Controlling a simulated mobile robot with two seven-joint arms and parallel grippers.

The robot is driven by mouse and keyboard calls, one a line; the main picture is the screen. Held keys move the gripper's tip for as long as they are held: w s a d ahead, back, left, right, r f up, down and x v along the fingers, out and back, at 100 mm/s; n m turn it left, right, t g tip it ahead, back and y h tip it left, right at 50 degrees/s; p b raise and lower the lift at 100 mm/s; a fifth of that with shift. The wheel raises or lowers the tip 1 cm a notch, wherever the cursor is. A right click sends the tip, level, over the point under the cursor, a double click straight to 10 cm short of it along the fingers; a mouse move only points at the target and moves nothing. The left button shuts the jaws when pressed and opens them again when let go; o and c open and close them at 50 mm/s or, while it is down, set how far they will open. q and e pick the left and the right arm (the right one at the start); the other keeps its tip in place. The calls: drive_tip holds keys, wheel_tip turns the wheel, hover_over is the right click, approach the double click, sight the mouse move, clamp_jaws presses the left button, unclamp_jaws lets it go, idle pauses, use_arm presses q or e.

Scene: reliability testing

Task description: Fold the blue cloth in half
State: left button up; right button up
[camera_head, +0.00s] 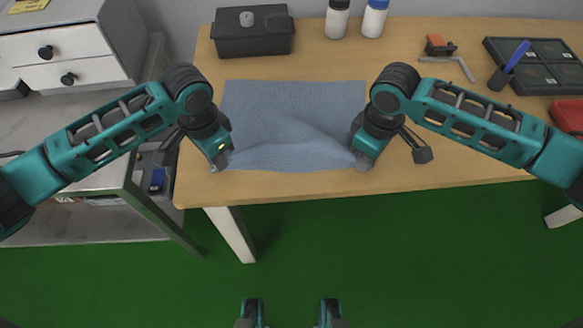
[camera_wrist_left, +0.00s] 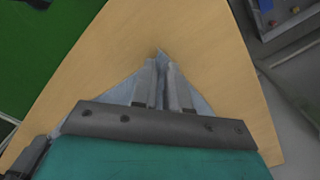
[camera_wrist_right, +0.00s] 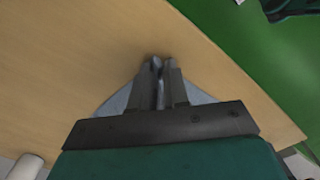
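The blue cloth (camera_head: 280,112) lies on the wooden table, its far part flat. Its near edge is raised and wrinkled between my two grippers. My left gripper (camera_head: 222,163) is at the near left corner of the cloth. In the left wrist view its fingers (camera_wrist_left: 162,75) are close together with a tip of cloth (camera_wrist_left: 162,54) between them. My right gripper (camera_head: 363,160) is at the near right corner. In the right wrist view its fingers (camera_wrist_right: 157,75) are close together with cloth between them, and cloth (camera_wrist_right: 113,103) shows beside them.
A dark toolbox (camera_head: 252,34) and two bottles (camera_head: 338,18) (camera_head: 374,18) stand behind the cloth. A clamp-like tool (camera_head: 439,45), a blue-handled item (camera_head: 515,58), a black case (camera_head: 540,70) and a red box (camera_head: 568,114) are at the right. The table's near edge (camera_head: 300,187) is close to both grippers.

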use_arm(q)
clamp_jaws()
use_arm(e)
drive_tip(key=shift+f, duration=0.1)
clamp_jaws()
use_arm(q)
drive_tip(key=shift+r, duration=0.1)
use_arm(e)
drive_tip(key=shift+d, duration=0.1)
